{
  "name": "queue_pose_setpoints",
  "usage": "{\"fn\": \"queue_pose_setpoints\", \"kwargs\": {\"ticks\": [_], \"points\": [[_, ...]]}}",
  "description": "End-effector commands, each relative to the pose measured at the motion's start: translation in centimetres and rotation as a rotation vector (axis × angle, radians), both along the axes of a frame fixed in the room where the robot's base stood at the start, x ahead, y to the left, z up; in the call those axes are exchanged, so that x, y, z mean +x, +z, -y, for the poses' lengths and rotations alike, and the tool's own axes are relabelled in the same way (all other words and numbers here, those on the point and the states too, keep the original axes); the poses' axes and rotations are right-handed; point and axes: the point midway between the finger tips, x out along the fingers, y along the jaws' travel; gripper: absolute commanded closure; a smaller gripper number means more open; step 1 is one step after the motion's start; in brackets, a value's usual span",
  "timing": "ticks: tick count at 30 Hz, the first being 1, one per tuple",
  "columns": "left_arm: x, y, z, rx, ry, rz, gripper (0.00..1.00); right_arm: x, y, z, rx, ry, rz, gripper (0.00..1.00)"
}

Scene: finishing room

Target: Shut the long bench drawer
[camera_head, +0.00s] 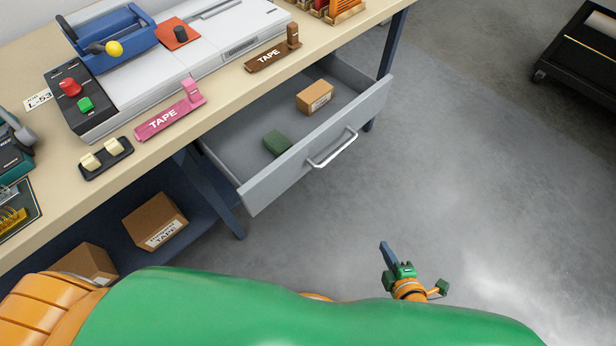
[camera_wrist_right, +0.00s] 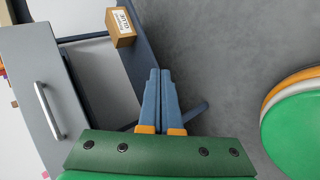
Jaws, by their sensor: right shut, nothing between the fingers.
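The long bench drawer (camera_head: 334,142) is grey and stands pulled well out from under the bench top. Its front has a silver bar handle (camera_head: 332,149). A small cardboard box (camera_head: 315,96) and a green block (camera_head: 277,142) lie inside it. In the right wrist view the drawer front (camera_wrist_right: 48,115) and its handle (camera_wrist_right: 49,110) are at the left. My right gripper (camera_head: 385,250) is in front of the drawer, apart from the handle, over the floor. In the wrist view its blue fingers (camera_wrist_right: 162,76) are together and empty. My left gripper is not in view.
The bench top (camera_head: 220,122) carries a white machine, a pink tape holder (camera_head: 168,119) and a brown tape holder (camera_head: 272,54). Cardboard boxes (camera_head: 155,221) sit on the lower shelf. A black cart (camera_head: 580,55) stands at the far right. The floor before the drawer is clear.

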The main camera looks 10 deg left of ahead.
Motion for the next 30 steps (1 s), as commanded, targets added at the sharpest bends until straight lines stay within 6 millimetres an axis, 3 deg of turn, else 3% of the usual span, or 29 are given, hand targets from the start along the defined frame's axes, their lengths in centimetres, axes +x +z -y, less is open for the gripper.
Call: {"fn": "queue_pose_setpoints", "kwargs": {"ticks": [1,3,6,9,14,30], "points": [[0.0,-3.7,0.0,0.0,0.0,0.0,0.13,2.5,1.7,-2.0,-0.201,0.264,0.258,1.0],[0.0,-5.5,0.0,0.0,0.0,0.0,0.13,3.7,7.0,-5.5,-0.521,0.589,0.633,1.0],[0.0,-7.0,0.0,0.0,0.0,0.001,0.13,2.4,12.3,-9.6,-0.892,0.869,1.059,1.0],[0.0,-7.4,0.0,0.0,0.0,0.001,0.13,0.8,15.0,-11.7,-1.099,0.983,1.297,1.0],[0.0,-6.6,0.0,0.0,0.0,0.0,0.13,1.2,16.3,-13.3,-1.162,1.006,1.367,1.0],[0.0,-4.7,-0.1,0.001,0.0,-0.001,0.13,8.0,16.2,-21.9,-1.156,1.004,1.359,1.0]]}}
